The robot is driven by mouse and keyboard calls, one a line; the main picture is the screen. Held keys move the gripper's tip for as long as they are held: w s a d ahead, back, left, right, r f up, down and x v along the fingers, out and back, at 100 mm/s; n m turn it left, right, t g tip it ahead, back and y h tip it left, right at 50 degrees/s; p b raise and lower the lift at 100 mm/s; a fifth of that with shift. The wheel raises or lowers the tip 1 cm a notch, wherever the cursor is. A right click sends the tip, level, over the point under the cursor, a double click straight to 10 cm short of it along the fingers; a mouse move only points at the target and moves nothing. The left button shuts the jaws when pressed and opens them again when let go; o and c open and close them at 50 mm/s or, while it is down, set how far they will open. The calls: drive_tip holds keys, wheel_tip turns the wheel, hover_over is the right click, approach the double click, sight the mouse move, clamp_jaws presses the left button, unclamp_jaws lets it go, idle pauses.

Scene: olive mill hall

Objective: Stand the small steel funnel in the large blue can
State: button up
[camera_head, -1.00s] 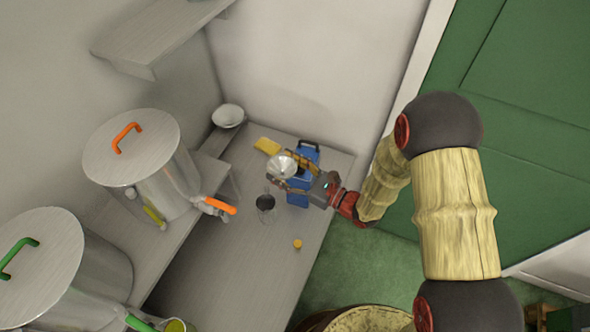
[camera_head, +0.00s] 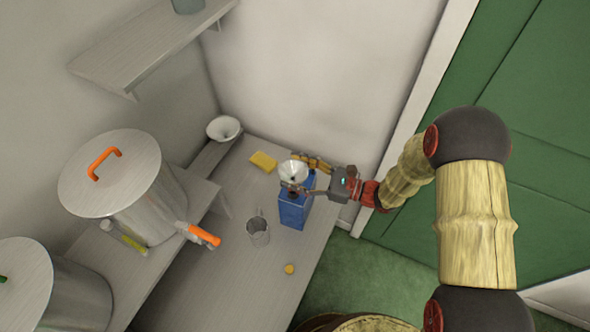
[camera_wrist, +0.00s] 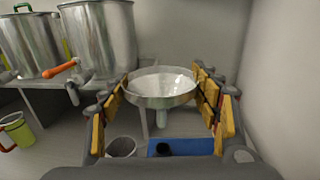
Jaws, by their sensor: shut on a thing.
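My gripper (camera_head: 302,174) is shut on the small steel funnel (camera_head: 290,170), holding it upright by its bowl. In the wrist view the funnel (camera_wrist: 160,88) sits between the yellow finger pads, its spout pointing down. The large blue can (camera_head: 292,212) stands on the bench below, its top partly hidden by the funnel and fingers. In the wrist view the blue can (camera_wrist: 195,146) shows a dark round opening in its top. The spout tip appears above that opening, with a gap between them.
A steel jug (camera_head: 258,232) stands left of the can. A yellow sponge (camera_head: 263,161) and a small yellow cap (camera_head: 289,269) lie on the bench. A pale bowl-shaped piece (camera_head: 223,128) sits on the ledge behind. Large steel drums (camera_head: 125,185) with taps stand at left.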

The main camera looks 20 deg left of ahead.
drive_tip(key=shift+f+b, duration=0.8)
drive_tip(key=shift+f, duration=0.6)
drive_tip(key=shift+f+b, duration=1.25)
drive_tip(key=shift+f, duration=1.05)
idle(0.8)
drive_tip(key=o, duration=1.1)
drive_tip(key=shift+d, duration=0.1)
drive_tip(key=d, duration=1.2)
drive_tip(key=shift+w+f, duration=0.1)
drive_tip(key=shift+w, duration=0.15)
drive_tip(key=d, duration=1.2)
drive_tip(key=shift+w, duration=0.3)
